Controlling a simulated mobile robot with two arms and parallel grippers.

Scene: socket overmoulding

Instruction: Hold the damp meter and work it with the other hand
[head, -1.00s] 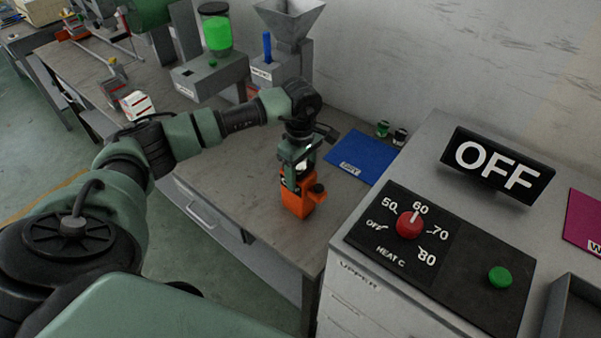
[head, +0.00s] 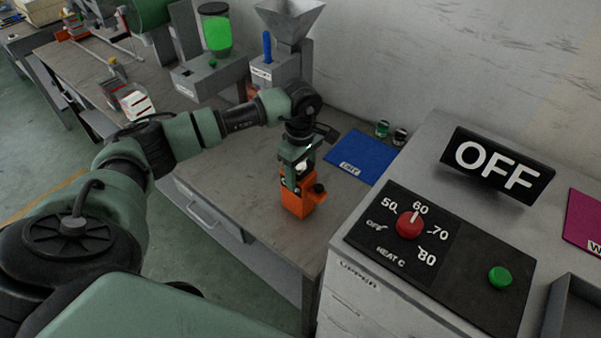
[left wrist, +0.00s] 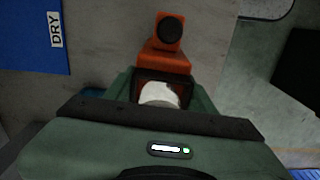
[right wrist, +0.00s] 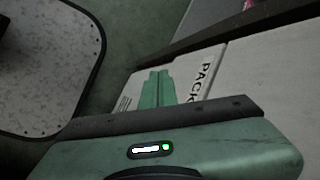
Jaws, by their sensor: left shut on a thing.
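The orange device (head: 301,201), which looks like the damp meter, stands upright on the bench near its right end. It has a dark round knob on its side, which also shows in the left wrist view (left wrist: 170,32). My left gripper (head: 299,172) comes down on it from above and is shut on its pale upper part (left wrist: 160,94), with a finger on each side. My right gripper (right wrist: 157,88) shows only in the right wrist view, its fingers together with nothing seen between them, over a surface lettered "PACK".
A blue DRY mat (head: 356,157) lies behind the meter, with two small jars (head: 391,132) beyond. To the right, a grey cabinet carries a heat dial (head: 409,224) set near 60, a green button (head: 500,277) and an OFF sign (head: 497,167).

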